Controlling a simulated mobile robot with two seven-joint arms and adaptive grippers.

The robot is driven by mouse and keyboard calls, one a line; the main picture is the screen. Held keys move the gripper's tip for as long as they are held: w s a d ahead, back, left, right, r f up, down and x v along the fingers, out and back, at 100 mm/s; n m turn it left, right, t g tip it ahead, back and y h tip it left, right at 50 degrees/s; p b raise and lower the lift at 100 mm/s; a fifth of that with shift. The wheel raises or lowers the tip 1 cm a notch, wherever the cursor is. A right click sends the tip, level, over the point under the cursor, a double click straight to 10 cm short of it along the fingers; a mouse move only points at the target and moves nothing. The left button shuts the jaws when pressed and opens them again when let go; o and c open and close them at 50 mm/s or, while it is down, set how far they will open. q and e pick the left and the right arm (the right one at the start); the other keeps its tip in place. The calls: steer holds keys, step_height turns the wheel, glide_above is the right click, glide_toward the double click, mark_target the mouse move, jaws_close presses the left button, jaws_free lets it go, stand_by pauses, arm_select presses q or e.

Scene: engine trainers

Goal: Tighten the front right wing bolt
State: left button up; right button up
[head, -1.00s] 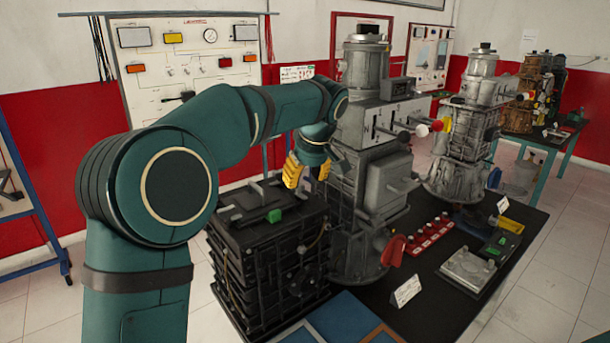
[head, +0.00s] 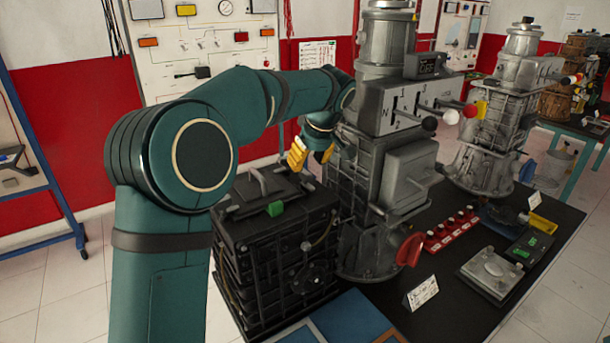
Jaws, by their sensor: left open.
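A black ribbed box (head: 275,262) stands on the table's left end. Grey bar-like fittings, possibly wing bolts, stand on its lid, one near the back (head: 258,182) and one at the left edge (head: 229,209). I cannot tell which fitting is the front right wing bolt. My left gripper (head: 312,154) has yellow fingers, spread apart and empty. It hangs pointing down over the lid's back right side, beside the grey gearbox; its gap to the lid is unclear. My right gripper is not in view.
A tall grey gearbox (head: 388,150) with levers stands close right of the box. Blue trays (head: 349,318) lie in front.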

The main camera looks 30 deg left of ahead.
mark_target(305, 171)
arm_select(q)
steer(key=shift+x, duration=2.25)
jaws_close()
